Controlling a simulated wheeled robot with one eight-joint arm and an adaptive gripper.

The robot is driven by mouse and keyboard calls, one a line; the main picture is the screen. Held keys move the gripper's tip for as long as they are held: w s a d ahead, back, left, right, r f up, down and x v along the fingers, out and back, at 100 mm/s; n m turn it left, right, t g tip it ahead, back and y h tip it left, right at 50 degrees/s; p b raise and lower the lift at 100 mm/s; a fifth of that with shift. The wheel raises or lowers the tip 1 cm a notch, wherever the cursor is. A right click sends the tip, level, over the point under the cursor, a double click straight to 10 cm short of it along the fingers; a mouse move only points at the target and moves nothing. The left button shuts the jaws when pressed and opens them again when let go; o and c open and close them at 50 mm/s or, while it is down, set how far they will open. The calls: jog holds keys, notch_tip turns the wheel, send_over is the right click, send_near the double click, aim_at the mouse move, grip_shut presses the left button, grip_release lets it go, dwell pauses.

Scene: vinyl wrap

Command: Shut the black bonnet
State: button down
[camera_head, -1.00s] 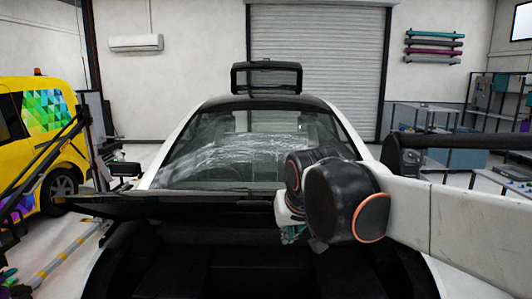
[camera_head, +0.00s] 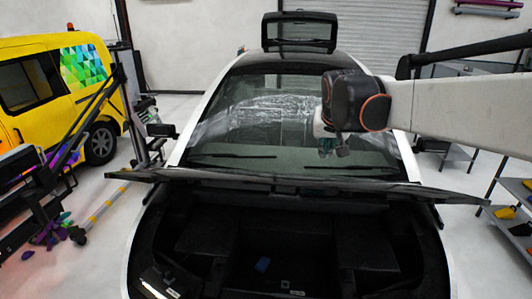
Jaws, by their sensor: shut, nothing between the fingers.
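The black bonnet (camera_head: 240,181) of the white car stands raised, seen nearly edge-on as a thin dark panel across the picture, between the open front bay (camera_head: 270,245) and the windscreen. My gripper (camera_head: 330,152) is small in the picture, pointing down beyond the bonnet's edge, in front of the windscreen (camera_head: 250,125). It is shut and holds nothing. It appears apart from the bonnet, but its exact distance is hard to judge. My arm comes in from the right, above the bonnet's right half.
A small blue item (camera_head: 262,265) lies in the bay. A dark stand (camera_head: 95,130) and a yellow van (camera_head: 50,85) are at the left. Shelving (camera_head: 510,215) with tools stands at the right. Bare floor shows beside the car at left.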

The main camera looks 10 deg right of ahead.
send_over(318, 186)
notch_tip(318, 186, down, 5)
notch_tip(318, 186, down, 4)
jog(key=shift+r+p, duration=0.15)
jog(key=shift+p, duration=0.45)
jog(key=shift+f, duration=0.65)
jog(key=shift+s, duration=0.1)
